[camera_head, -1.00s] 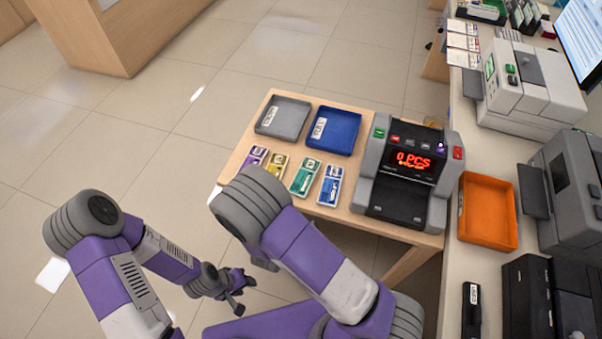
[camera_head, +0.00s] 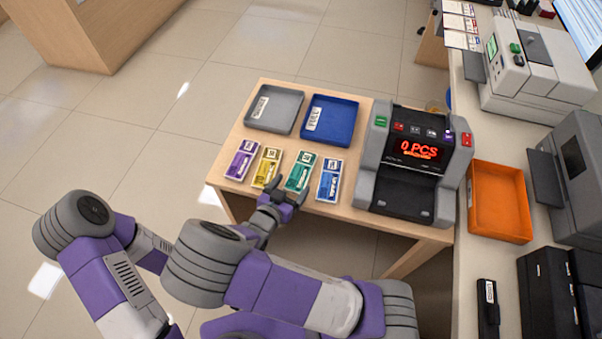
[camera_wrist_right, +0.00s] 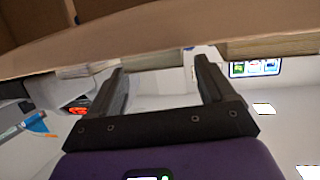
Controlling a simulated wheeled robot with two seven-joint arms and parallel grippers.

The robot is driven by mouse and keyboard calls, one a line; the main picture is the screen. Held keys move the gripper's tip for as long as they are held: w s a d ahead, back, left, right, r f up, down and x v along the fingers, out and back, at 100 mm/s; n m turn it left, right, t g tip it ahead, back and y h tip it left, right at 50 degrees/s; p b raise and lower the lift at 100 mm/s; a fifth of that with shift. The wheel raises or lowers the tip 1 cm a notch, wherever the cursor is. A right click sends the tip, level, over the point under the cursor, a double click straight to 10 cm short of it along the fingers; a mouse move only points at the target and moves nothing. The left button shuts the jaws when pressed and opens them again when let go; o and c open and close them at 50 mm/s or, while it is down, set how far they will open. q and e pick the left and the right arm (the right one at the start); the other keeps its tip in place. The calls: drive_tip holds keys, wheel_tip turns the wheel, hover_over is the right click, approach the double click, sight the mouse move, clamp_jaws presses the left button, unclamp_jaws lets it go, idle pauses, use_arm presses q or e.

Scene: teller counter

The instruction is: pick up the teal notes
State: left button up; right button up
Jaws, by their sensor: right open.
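The teal notes (camera_head: 301,171) lie as a banded bundle on the small wooden table, third in a row from the left. My right gripper (camera_head: 281,198) is open at the table's front edge, just in front of the teal and yellow notes, apart from the teal bundle as far as I can tell. In the right wrist view its two spread fingers (camera_wrist_right: 161,78) have nothing between them, and the table edge crosses above. Which bundle shows there I cannot tell. My left gripper is hidden behind my right arm.
Yellow notes (camera_head: 267,168) and purple notes (camera_head: 241,160) lie left of the teal ones, blue notes (camera_head: 330,181) right. Behind are a grey tray (camera_head: 274,110) and a blue tray (camera_head: 330,121). A note counter (camera_head: 413,165) stands right; an orange tray (camera_head: 499,202) sits on the counter beyond.

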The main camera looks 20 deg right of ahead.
sight(301, 172)
drive_tip(key=x, duration=0.1)
drive_tip(key=b+x, duration=0.1)
drive_tip(key=x, duration=0.1)
drive_tip(key=b+x, duration=0.1)
drive_tip(key=x, duration=0.1)
drive_tip(key=shift+w+d+r, duration=0.1)
drive_tip(key=shift+w+r, duration=0.05)
drive_tip(key=shift+r, duration=0.1)
drive_tip(key=shift+c, duration=0.3)
drive_tip(key=c, duration=0.8)
drive_tip(key=shift+r, duration=0.1)
